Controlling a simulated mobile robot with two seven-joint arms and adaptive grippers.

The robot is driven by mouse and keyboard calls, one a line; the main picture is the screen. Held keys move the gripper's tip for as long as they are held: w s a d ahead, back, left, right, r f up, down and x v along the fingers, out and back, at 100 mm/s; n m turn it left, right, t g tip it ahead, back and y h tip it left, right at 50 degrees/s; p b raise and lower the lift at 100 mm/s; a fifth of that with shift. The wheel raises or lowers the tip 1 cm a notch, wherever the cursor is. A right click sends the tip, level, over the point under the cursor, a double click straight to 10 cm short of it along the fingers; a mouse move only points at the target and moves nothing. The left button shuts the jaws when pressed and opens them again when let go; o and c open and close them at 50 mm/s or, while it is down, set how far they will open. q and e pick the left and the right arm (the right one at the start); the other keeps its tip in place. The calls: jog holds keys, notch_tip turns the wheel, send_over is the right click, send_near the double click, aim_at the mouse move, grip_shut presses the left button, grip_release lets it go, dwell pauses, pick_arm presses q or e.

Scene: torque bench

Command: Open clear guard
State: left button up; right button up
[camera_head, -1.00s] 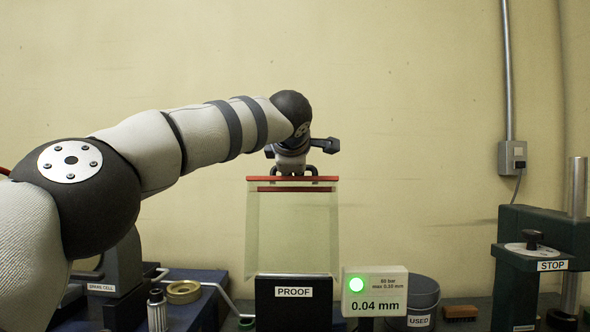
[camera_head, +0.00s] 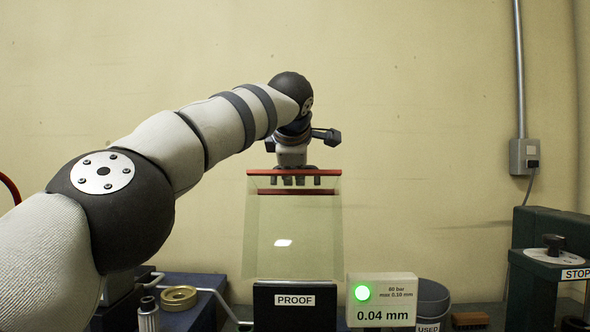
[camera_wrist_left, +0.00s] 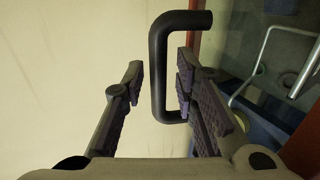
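The clear guard (camera_head: 292,235) stands raised above the black PROOF block (camera_head: 294,306) in the head view. It is a see-through panel with a red bar (camera_head: 294,172) along its top edge. My left gripper (camera_head: 295,181) is at that bar, and its fingers show through the panel just below it. In the left wrist view the guard's black handle (camera_wrist_left: 158,75) lies between the two fingers of my left gripper (camera_wrist_left: 161,66). The fingers are apart, with a clear gap on the left of the handle. My right gripper is not in view.
A gauge box (camera_head: 381,300) with a green light reads 0.04 mm, right of the block. A USED bin (camera_head: 430,300), a brush (camera_head: 468,320) and a STOP-labelled fixture (camera_head: 545,260) stand further right. A brass ring (camera_head: 179,297) and a metal cylinder (camera_head: 148,315) are at the left.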

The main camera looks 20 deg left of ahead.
pick_arm(q)
jog(key=v, duration=1.2)
jog(key=shift+r, duration=0.1)
